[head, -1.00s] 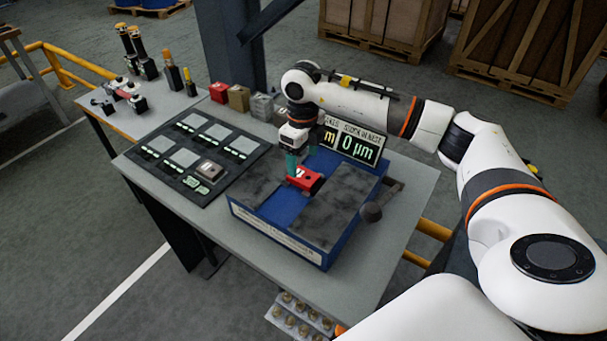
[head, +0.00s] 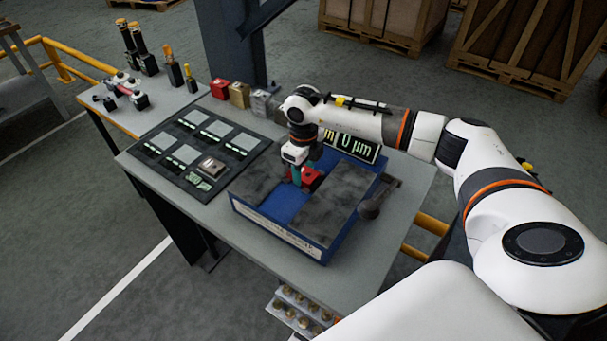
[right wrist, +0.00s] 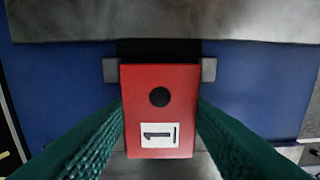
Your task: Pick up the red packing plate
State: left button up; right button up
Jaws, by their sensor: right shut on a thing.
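The red packing plate (head: 311,178) sits in the blue channel of the blue-sided fixture (head: 278,235) on the bench. In the right wrist view it is a red block (right wrist: 159,80) with a dark round hole and a white label marked 1. My right gripper (head: 302,177) is over it from above. Its green fingers (right wrist: 160,112) press on the plate's left and right sides. In the head view the gripper partly hides the plate, and I cannot tell whether it is clear of the channel. My left gripper is not in view.
Dark grey slabs (head: 335,210) flank the channel. A display (head: 355,147) reading 0 µm stands behind. A dark board (head: 200,150) with grey pads lies to the left. Red, gold and silver blocks (head: 239,94) stand at the back by a steel column (head: 228,45).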

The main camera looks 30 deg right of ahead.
aim_at(303, 172)
jog(key=shift+w+r, duration=0.1)
jog(key=shift+r, duration=0.25)
jog(key=shift+r+b, duration=1.4)
jog(key=shift+r, duration=3.3)
